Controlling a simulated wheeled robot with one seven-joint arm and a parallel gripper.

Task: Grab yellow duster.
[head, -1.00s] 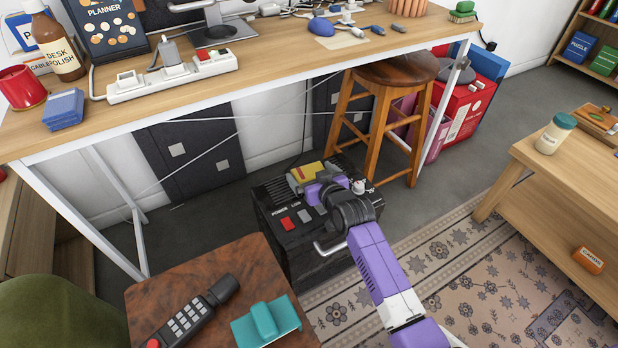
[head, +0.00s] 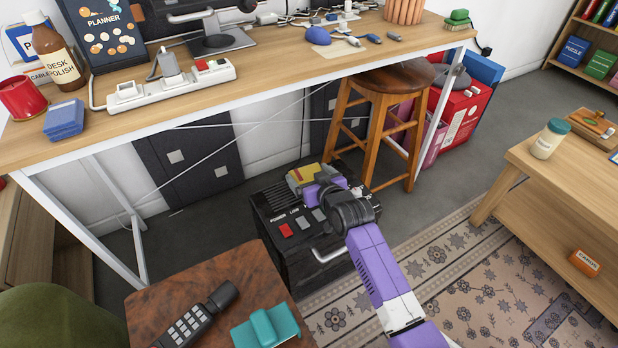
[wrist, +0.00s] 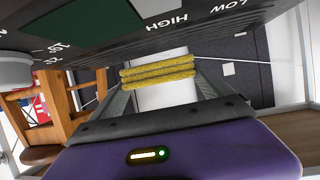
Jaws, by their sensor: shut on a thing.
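The yellow duster (head: 306,172) is at the top of the black box in the head view, partly hidden by my gripper (head: 298,182). In the wrist view the yellow duster (wrist: 158,72) shows as fuzzy yellow rolls between my two grey fingers. My gripper (wrist: 160,82) is shut on it. Whether the duster still touches the box top cannot be told.
A wooden stool (head: 385,110) stands just behind to the right. A brown side table (head: 235,285) with a phone and a teal object is in front left.

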